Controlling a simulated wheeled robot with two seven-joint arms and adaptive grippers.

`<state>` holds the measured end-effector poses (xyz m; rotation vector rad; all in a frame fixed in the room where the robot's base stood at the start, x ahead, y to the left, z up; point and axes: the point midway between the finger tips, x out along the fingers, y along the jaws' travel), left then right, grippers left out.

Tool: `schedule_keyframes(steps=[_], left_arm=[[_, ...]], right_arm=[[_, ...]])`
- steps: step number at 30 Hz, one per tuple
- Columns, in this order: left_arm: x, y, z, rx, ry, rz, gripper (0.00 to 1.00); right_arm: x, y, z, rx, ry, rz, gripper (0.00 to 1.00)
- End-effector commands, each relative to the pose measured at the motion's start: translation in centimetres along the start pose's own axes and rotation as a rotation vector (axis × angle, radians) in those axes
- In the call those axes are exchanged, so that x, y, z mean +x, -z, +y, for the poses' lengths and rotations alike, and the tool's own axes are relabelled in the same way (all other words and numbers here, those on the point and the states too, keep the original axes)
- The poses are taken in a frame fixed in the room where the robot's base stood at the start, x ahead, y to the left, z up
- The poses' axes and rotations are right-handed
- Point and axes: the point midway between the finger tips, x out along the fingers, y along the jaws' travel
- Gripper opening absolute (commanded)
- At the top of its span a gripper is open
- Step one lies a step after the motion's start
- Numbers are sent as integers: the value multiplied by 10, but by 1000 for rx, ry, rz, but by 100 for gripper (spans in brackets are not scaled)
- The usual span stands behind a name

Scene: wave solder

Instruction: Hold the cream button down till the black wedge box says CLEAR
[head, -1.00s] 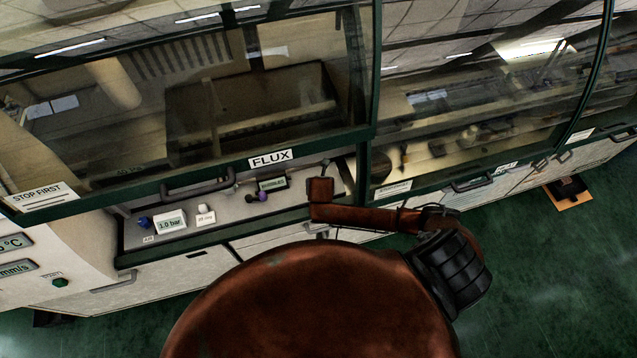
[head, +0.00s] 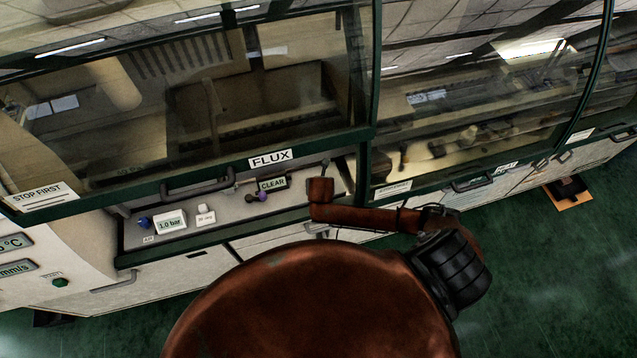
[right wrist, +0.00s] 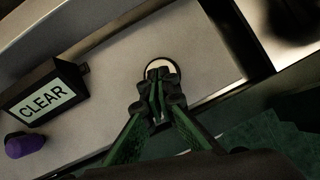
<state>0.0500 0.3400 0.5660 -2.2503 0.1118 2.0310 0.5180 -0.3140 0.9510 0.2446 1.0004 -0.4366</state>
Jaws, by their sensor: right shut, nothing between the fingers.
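The black wedge box (head: 272,184) stands on the grey ledge under the FLUX label, and its pale display reads CLEAR. It also shows at the left of the right wrist view (right wrist: 43,94), with CLEAR large and legible. The cream button (right wrist: 161,66) is a round disc in a dark ring on the ledge, right of the box. My right gripper (right wrist: 158,76) is shut and empty, its fingertips over the button and covering much of it. They look to be touching it, but how far it is pressed cannot be told. My left gripper is out of view.
A purple knob (right wrist: 24,144) sits just in front of the wedge box. Further left on the ledge are a 1.0 bar display (head: 171,222), a small white box (head: 205,216) and a blue knob (head: 143,222). A green-framed glass hood (head: 250,147) hangs above the ledge.

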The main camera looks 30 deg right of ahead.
Motion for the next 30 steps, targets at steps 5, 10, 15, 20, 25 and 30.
schedule_keyframes(steps=[5,10,15,20,25,30], left_arm=[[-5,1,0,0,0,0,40],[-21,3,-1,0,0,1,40],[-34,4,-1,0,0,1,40],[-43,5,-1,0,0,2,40],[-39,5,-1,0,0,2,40],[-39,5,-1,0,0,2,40]], right_arm=[[-3,-2,0,0,1,1,0],[-15,-9,0,0,0,0,0],[-26,-16,0,-1,0,-1,0],[-38,-24,0,0,-1,0,0],[-49,-30,0,0,-1,-1,0],[-51,-31,0,0,0,0,0]])
